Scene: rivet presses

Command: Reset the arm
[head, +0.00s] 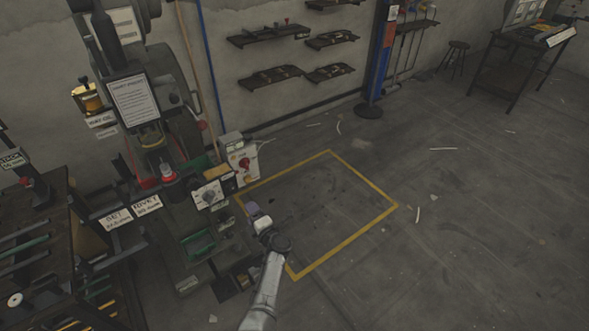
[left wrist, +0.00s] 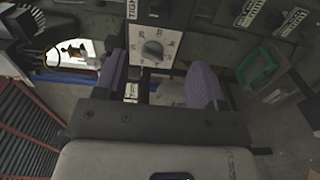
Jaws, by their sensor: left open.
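My left gripper (head: 252,210) is in front of the rivet press (head: 182,88), just to the right of its white dial panel (head: 210,194). In the left wrist view the two purple fingers of the left gripper (left wrist: 158,80) stand apart with nothing held between them. The dial panel with its dark knob (left wrist: 152,50) shows beyond and between the fingers. I cannot tell the exact gap, but no contact is visible. My right gripper is not in view.
A grey control box with a red knob (head: 244,164) stands beside the dial panel. A green tray (head: 198,246) is low on the press. A rack (head: 35,235) stands at the left. A yellow floor outline (head: 346,243) encloses bare floor; open floor extends right.

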